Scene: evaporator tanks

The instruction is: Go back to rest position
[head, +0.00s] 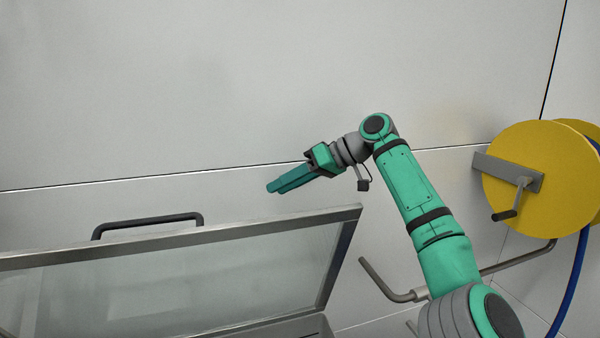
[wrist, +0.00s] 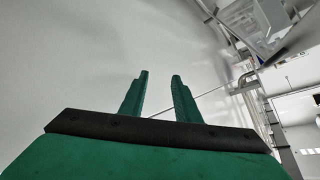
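My gripper (head: 272,188) is stretched out to the left at the end of my green arm, above and behind the top edge of a raised glass lid in the head view. In the wrist view its two green fingers (wrist: 160,76) stand apart with a clear gap between them, and nothing is held. The pale wall shows behind the fingers. My arm rises from the lower right and bends at a high joint.
The framed glass lid (head: 345,232) with a dark handle (head: 150,221) fills the lower left. A yellow hose reel (head: 535,190) with a crank and a blue hose (head: 574,285) is at the right. A grey bent pipe (head: 380,284) is near my arm. The upper left is clear.

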